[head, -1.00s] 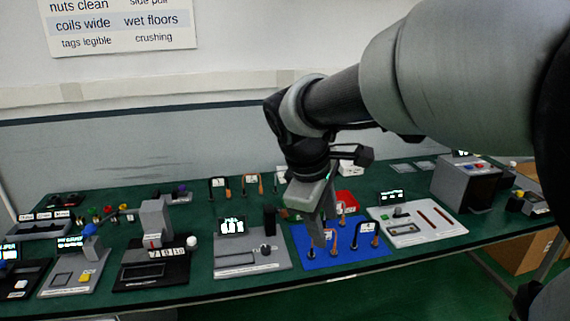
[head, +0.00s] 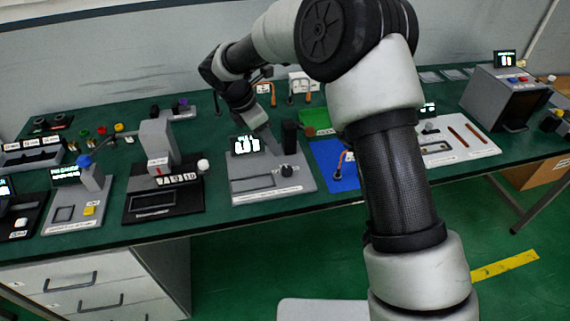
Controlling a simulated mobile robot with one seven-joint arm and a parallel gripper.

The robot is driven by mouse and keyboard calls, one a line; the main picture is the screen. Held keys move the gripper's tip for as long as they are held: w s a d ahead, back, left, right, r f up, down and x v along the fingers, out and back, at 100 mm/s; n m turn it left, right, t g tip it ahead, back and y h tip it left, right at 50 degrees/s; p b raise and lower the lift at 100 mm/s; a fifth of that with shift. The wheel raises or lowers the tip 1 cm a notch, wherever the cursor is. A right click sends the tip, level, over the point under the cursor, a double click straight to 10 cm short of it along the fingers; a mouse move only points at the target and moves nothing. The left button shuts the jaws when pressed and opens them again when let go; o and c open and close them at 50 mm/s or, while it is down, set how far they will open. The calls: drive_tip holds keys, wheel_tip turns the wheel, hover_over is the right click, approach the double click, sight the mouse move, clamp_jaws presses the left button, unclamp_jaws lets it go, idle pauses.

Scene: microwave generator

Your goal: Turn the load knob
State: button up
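A small black knob (head: 287,170) stands on the right part of a light grey panel (head: 245,193) with a lit display (head: 245,145). It is the knob closest to my gripper; its label is too small to read, so I cannot confirm it is the load knob. My gripper (head: 274,151) points down over this panel, with its fingertips just above and behind the knob. I cannot tell whether they touch it. The fingers are too small and edge-on to show their opening.
A black upright block (head: 290,137) stands close to the right of my gripper. A blue mat (head: 343,177) lies further right, partly hidden by my arm. A black station with a grey column (head: 156,146) stands to the left. The table's front edge is close to the panel.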

sight(287, 168)
drive_tip(key=x, duration=1.3)
drive_tip(key=shift+w+f, duration=0.15)
drive_tip(key=shift+f, duration=0.25)
drive_tip(key=c, duration=1)
